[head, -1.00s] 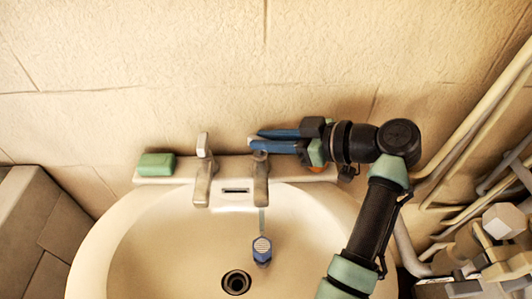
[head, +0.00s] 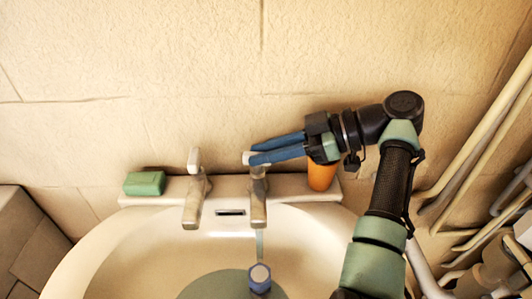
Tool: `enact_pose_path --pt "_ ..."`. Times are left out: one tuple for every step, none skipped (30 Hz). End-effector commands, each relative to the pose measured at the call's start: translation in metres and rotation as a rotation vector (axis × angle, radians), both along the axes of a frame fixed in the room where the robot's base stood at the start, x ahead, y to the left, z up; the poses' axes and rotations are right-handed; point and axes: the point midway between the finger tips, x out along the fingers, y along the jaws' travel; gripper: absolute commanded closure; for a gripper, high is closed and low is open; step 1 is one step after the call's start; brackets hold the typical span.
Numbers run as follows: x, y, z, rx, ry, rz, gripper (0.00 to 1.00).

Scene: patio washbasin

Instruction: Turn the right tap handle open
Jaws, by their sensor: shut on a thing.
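The right tap (head: 258,208) stands on the back ledge of the washbasin. Its pale handle (head: 246,158) shows at its left end between my fingertips, and the rest is partly hidden by them. My gripper (head: 252,152) reaches in from the right and is shut on this handle with its two blue fingers. A thin pale streak, like water, runs down below the right tap's spout. The left tap (head: 194,208) stands apart to the left, with its handle upright.
A green soap bar (head: 145,183) lies on the ledge's left end. An orange cylinder (head: 321,178) stands under my gripper at the right. A blue object (head: 259,279) is in the basin (head: 110,255) under the streak, over a grey-green pool. Pipes (head: 470,130) run along the right wall.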

Motion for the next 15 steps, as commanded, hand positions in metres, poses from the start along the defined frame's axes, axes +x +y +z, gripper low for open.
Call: enact_pose_path --pt "-0.0007 0.0007 -0.0023 -0.003 0.005 0.003 1.00" --pt "-0.0007 0.0007 -0.0023 -0.003 0.005 0.003 1.00" --pt "-0.0007 0.0007 -0.0023 -0.003 0.005 0.003 1.00" --pt "-0.0007 0.0007 -0.0024 -0.003 0.006 0.003 1.00" --pt "-0.0007 0.0008 -0.0025 -0.003 0.006 0.003 1.00" --pt "-0.0007 0.0008 -0.0025 -0.003 0.006 0.003 1.00" --pt "-0.0007 0.0009 -0.0026 -0.003 0.006 0.003 1.00" --pt "-0.0007 0.0009 -0.0026 -0.003 0.006 0.003 0.77" --pt "-0.0008 0.0009 -0.0027 -0.003 0.006 0.003 0.70" --pt "-0.0008 0.0009 -0.0026 -0.003 0.006 0.003 0.64" --pt "-0.0007 0.0009 -0.0025 -0.003 0.006 0.002 0.59" --pt "-0.0006 0.0008 -0.0022 -0.002 0.006 0.002 0.52" --pt "-0.0005 0.0007 -0.0020 -0.002 0.005 0.001 0.49" --pt "-0.0005 0.0007 -0.0019 -0.003 0.004 0.002 0.49" --pt "-0.0004 0.0007 -0.0017 -0.003 0.004 0.002 0.49"
